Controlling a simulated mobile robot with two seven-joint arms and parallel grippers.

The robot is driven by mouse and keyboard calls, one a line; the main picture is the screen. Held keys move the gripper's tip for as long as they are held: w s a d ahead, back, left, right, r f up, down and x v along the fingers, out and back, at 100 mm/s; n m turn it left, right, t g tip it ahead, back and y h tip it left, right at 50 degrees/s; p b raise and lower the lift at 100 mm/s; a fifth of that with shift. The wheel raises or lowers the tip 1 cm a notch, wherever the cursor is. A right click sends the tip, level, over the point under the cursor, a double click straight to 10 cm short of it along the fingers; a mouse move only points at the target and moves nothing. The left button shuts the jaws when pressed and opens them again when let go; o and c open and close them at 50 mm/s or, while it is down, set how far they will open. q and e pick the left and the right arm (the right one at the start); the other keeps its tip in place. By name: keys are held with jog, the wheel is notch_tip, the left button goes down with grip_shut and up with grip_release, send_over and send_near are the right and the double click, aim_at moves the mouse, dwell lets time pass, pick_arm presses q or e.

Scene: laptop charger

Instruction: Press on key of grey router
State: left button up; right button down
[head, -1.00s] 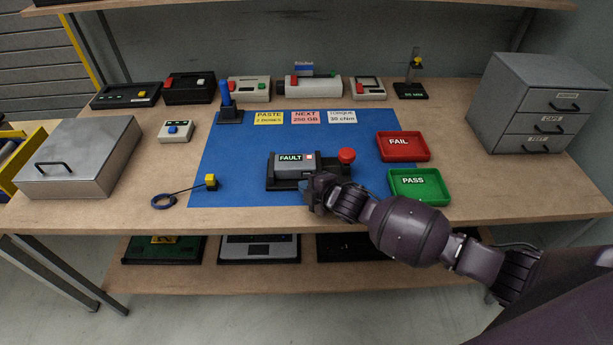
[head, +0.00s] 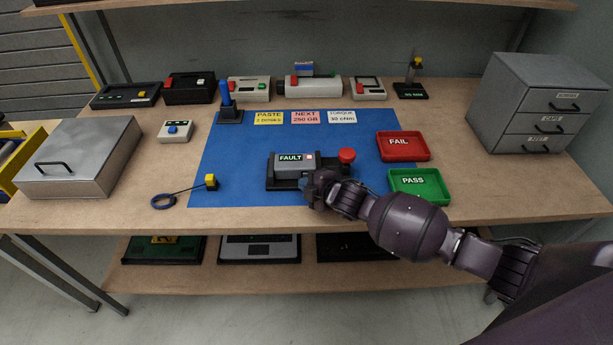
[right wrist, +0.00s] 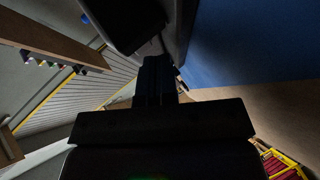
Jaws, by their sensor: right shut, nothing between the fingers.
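A grey device (head: 288,164), which looks like the grey router, sits in a black cradle (head: 283,185) on the blue mat. Its dark screen reads "FAULT" in green, and a small pale key with a reddish mark (head: 310,157) is beside the screen. My right gripper (head: 306,191) is shut and empty at the front right of the cradle, just below the key in the head view. Its fingertips are largely hidden, so I cannot tell whether they touch the device. In the right wrist view the shut fingers (right wrist: 158,78) are close to a dark body. My left gripper is not in view.
A red knob (head: 346,156) stands at the cradle's right. The red FAIL tray (head: 402,158) and green PASS tray (head: 447,197) are further right. Several devices line the back. The mat's left part (head: 235,150) is clear.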

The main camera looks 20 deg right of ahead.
jog(key=shift+w, duration=0.15)
jog(key=shift+w+d, duration=0.1)
jog(key=shift+w, duration=0.05)
dwell(0.5)
jog(key=shift+s+r+p, duration=0.1)
jog(key=shift+s+p, duration=0.2)
jog(key=shift+s, duration=0.05)
jog(key=shift+s+a, duration=0.2)
jog(key=shift+s, duration=0.15)
jog(key=shift+s, duration=0.1)
